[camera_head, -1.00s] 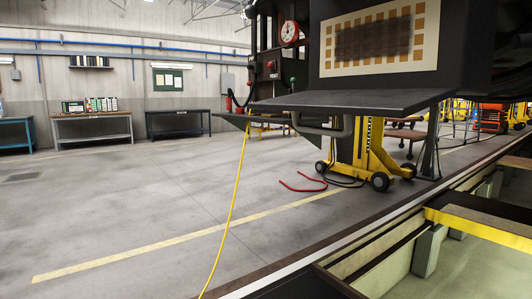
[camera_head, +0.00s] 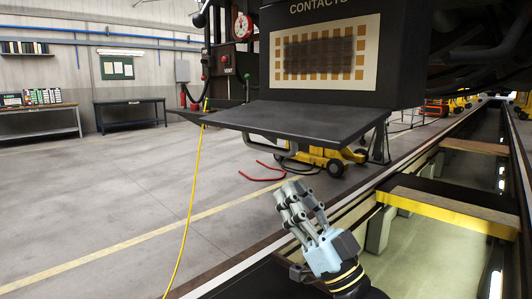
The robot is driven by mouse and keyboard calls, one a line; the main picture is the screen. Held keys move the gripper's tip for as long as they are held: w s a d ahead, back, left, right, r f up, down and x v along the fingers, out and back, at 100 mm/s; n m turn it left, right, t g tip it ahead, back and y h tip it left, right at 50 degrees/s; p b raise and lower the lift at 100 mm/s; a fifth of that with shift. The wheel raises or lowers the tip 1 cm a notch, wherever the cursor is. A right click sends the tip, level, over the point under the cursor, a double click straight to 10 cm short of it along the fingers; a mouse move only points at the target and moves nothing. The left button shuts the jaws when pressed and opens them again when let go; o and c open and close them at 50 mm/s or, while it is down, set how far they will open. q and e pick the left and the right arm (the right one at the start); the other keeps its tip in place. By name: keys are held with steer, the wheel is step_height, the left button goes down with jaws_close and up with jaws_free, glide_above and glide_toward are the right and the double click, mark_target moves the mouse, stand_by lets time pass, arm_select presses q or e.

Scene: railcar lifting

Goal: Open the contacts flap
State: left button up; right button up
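The contacts box (camera_head: 392,45) is a dark housing at the top centre, marked "CONTACTS", with a cream panel (camera_head: 367,60) of orange squares and a dark middle on its front. The flap (camera_head: 290,121) is a flat dark plate that stands out roughly level below the panel, so the panel is exposed. My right gripper (camera_head: 294,190) is grey with a light blue body, below and in front of the flap, apart from it. It holds nothing that I can see; its finger gap is unclear. My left gripper is not in view.
A pit with a yellow-edged crossbeam (camera_head: 448,211) runs along the right. A yellow wheeled jack (camera_head: 325,157) stands behind the flap. A yellow cable (camera_head: 188,215) hangs down at the left. The floor at left is clear up to the benches (camera_head: 130,112).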

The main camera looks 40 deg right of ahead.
mark_target(265, 148)
steer(key=p+x, duration=0.1)
steer(key=x, duration=0.9)
steer(key=shift+w, duration=0.25)
steer(key=shift+c, duration=0.3)
jaws_close()
